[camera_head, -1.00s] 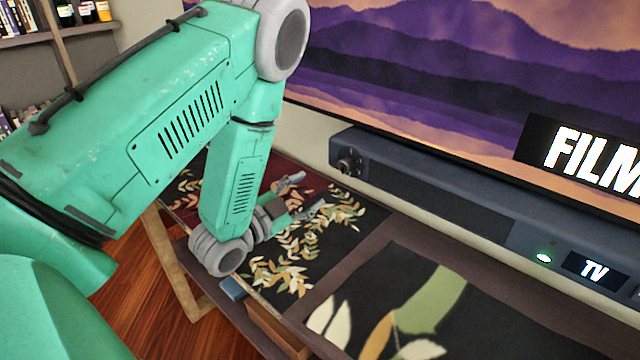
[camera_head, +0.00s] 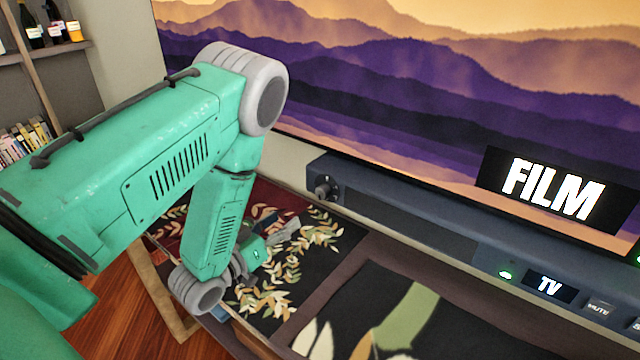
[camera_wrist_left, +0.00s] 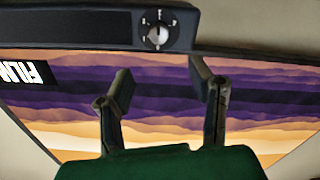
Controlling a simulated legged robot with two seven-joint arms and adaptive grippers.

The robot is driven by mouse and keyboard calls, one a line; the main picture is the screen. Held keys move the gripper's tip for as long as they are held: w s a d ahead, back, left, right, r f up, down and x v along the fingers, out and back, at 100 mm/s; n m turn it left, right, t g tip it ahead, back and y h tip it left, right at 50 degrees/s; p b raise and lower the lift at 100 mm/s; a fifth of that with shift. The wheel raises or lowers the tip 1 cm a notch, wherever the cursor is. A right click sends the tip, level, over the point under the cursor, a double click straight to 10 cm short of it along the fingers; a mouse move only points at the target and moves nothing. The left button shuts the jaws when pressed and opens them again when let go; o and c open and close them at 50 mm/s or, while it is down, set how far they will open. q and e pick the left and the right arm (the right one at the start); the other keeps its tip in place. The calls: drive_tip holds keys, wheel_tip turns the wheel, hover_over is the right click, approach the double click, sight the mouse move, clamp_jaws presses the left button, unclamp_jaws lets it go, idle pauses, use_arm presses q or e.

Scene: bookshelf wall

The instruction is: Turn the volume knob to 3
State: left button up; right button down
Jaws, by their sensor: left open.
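The volume knob (camera_head: 323,189) is a small dark round knob at the left end of the long dark soundbar (camera_head: 420,225). In the left wrist view the knob (camera_wrist_left: 158,35) shows near the top, with a bright patch and light tick marks around it; I cannot read its setting. My left gripper (camera_head: 285,228) is in front of and below the soundbar, left of the knob and apart from it. In the left wrist view its two fingers (camera_wrist_left: 158,80) are spread with nothing between them. My right gripper is not in view.
A large screen (camera_head: 400,90) reading FILM stands behind the soundbar. The soundbar has a green light, a TV display (camera_head: 549,285) and a MUTE button (camera_head: 600,308). Dark leaf-patterned mats (camera_head: 270,295) cover the bench. Shelves with bottles and books stand at the left.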

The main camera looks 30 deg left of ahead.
sight(319, 194)
use_arm(q)
drive_tip(key=w, duration=0.9)
drive_tip(key=w+d, duration=0.1)
drive_tip(key=w, duration=0.3)
drive_tip(key=shift+w+d, duration=0.1)
drive_tip(key=shift+w, duration=0.25)
clamp_jaws()
